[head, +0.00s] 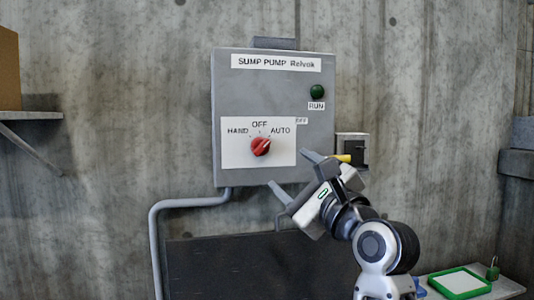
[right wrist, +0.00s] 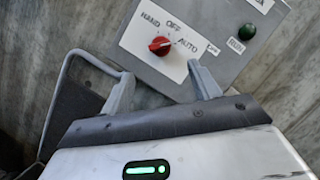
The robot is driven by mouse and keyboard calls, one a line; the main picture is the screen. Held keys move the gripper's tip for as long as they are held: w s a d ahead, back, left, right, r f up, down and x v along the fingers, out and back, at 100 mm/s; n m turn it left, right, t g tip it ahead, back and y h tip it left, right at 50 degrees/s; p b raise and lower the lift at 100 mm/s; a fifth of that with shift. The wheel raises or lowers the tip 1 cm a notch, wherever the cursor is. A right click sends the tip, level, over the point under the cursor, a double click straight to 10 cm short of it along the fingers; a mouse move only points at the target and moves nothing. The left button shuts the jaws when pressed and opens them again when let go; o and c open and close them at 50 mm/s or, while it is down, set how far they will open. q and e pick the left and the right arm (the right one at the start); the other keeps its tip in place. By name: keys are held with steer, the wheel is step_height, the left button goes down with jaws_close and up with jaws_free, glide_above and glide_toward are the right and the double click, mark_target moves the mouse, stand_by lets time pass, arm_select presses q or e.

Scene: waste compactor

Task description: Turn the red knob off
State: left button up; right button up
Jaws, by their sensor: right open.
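The red knob (head: 260,146) is on a white plate marked HAND, OFF and AUTO, on the front of a grey SUMP PUMP control box (head: 229,104). Its pointer mark is turned to the upper right, toward AUTO. The knob also shows in the right wrist view (right wrist: 160,46), just beyond the gap between my fingers. My right gripper (head: 291,172) is open and empty, below and to the right of the knob, apart from it. It also shows in the right wrist view (right wrist: 162,84) with its fingers spread. My left gripper is not in view.
A green RUN lamp (head: 317,92) is at the box's upper right. A small dark box with a yellow part (head: 343,158) is beside the control box. A grey conduit (head: 155,235) runs down at left. A shelf (head: 30,115) is far left; a green-edged tray (head: 460,283) is lower right.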

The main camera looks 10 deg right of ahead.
mark_target(264, 149)
steer(key=x, duration=1)
steer(key=shift+w, duration=0.25)
steer(key=c, duration=1)
